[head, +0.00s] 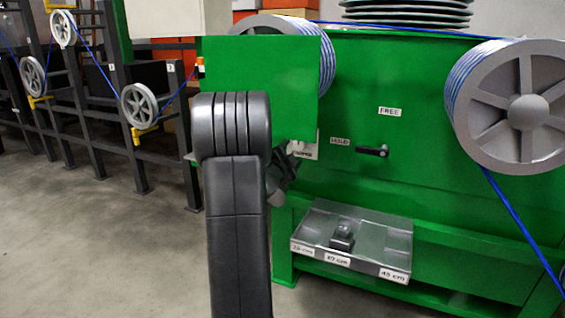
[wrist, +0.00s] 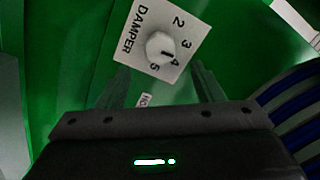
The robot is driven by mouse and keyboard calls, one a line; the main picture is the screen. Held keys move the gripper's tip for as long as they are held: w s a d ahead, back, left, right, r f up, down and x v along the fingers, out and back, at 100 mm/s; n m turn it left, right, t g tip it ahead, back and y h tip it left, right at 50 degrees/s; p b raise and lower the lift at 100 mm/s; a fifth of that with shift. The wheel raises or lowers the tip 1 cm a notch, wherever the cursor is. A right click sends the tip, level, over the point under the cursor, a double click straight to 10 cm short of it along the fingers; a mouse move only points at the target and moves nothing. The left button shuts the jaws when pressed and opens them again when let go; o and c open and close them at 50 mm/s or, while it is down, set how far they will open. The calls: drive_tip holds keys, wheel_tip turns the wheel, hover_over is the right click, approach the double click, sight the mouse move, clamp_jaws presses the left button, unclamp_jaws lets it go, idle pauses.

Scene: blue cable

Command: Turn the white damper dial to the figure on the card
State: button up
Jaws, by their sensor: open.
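The white damper dial (wrist: 160,46) is a round knob on a white plate (wrist: 138,45) marked DAMPER, with the figures 2, 3, 4 and 5 readable. A short dark mark on the knob points towards the 4. My gripper (wrist: 162,80) is open, with one finger on each side below the dial in the wrist view; contact cannot be told. In the head view my gripper (head: 286,168) is partly hidden behind my arm, in front of the green machine (head: 425,130). A white plate edge (head: 310,147) shows beside it. I cannot make out a card with a figure.
A black lever (head: 372,151) sits between the HOLD (head: 340,142) and FREE (head: 390,112) labels. Grey reels (head: 515,108) carry blue cable (head: 520,225). Open floor (head: 110,250) lies left.

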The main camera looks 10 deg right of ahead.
sight(299, 145)
drive_tip(key=p+v, duration=0.1)
drive_tip(key=v, duration=0.7)
drive_tip(key=shift+w+d, duration=0.1)
drive_tip(key=b+x, duration=0.2)
drive_tip(key=x, duration=1.1)
drive_tip(key=shift+w+d, duration=0.2)
drive_tip(key=shift+w, duration=0.1)
